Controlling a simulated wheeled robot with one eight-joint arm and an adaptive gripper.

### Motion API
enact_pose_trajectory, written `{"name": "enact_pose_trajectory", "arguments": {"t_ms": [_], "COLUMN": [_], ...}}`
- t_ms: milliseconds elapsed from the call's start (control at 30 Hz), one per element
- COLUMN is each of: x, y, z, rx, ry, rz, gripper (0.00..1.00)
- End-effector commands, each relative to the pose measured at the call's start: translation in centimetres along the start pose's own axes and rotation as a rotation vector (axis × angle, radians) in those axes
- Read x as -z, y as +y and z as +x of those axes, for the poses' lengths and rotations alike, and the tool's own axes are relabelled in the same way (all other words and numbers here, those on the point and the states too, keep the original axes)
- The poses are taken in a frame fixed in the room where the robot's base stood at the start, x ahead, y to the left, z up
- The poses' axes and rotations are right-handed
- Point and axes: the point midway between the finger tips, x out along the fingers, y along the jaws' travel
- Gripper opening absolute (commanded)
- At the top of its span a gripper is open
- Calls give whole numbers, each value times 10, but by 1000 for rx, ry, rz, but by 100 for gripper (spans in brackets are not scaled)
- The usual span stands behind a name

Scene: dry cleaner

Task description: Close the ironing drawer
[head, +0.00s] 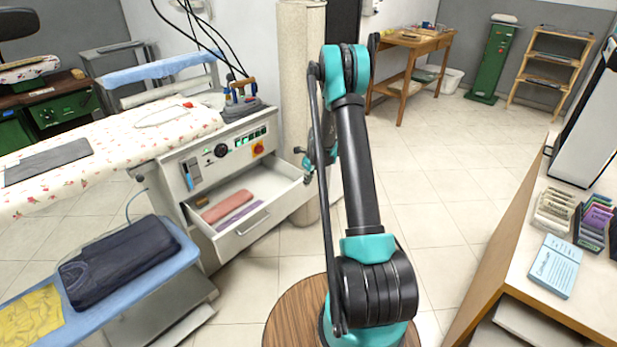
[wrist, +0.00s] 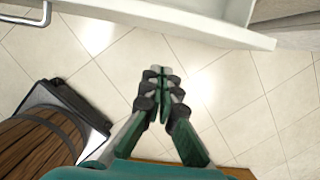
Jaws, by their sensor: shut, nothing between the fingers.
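The ironing drawer (head: 285,207) is white and stands pulled out of the ironing unit (head: 205,165) in the head view, with a bar handle (head: 252,224) on its front. A pink folded cloth and a purple item lie inside it. In the wrist view the drawer's edge (wrist: 190,25) crosses the top, with the handle (wrist: 30,17) at upper left. My gripper (wrist: 161,72) is shut and empty, over the floor just outside the drawer, with a gap visible between them.
A blue padded board (head: 180,250) with dark folded clothing stands in front at left. A beige column (head: 300,60) rises behind the drawer.

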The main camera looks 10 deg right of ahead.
Motion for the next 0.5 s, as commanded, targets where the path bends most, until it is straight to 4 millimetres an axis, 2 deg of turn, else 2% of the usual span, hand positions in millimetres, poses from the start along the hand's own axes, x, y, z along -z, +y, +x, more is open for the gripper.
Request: {"name": "enact_pose_trajectory", "arguments": {"t_ms": [200, 500], "x": [0, -35], "y": [0, 0], "z": [40, 48], "rx": [0, 0], "ry": [0, 0], "rz": [-2, -3], "gripper": [0, 0]}}
